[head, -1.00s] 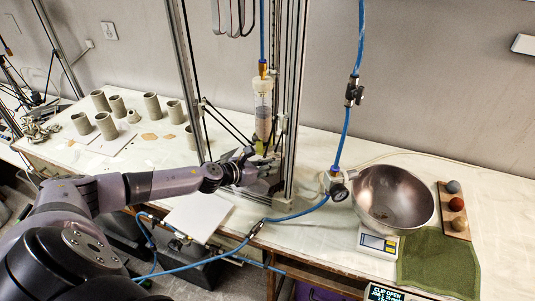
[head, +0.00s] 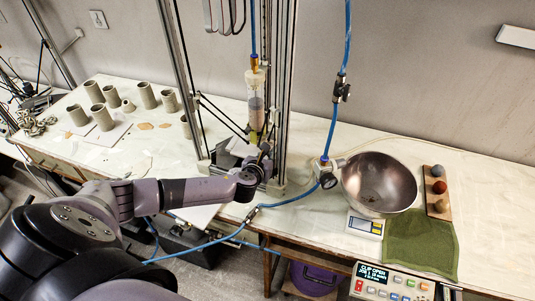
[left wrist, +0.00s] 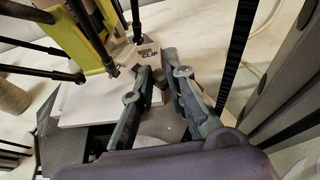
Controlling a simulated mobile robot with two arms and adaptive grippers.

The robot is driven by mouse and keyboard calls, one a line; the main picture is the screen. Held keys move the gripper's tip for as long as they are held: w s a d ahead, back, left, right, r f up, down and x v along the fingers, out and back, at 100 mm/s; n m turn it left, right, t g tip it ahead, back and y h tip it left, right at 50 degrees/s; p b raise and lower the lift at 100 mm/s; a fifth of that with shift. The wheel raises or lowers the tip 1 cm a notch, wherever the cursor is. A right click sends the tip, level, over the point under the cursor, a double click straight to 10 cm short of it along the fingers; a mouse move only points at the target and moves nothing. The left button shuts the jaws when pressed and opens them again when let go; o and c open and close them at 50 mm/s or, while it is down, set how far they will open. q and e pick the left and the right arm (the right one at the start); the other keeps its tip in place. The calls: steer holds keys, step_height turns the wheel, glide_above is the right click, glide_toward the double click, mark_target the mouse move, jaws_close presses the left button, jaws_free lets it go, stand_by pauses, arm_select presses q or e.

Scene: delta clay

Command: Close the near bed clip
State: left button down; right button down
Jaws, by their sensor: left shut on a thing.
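My left gripper (head: 258,158) is at the near side of the tall printer frame (head: 286,80), below the clear clay tube (head: 256,95). In the left wrist view its two dark fingers (left wrist: 159,68) are closed on a small grey part at the bed edge, which looks like the near bed clip. The fingers hide most of it. The pale bed plate (left wrist: 88,104) lies to the left of the fingers. The control panel display (head: 373,272) reads "CLIP OPEN". My right gripper is not in view.
A blue air hose (head: 331,140) with a valve and gauge hangs right of the frame. A steel bowl (head: 378,183) stands on a scale (head: 364,226) beside a green cloth (head: 420,242). Several clay cylinders (head: 148,96) stand at the left. Printer rods and uprights crowd the gripper.

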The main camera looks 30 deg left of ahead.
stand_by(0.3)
arm_select(q)
steer(key=c, duration=1.6)
jaws_free()
steer(key=v, duration=1.2)
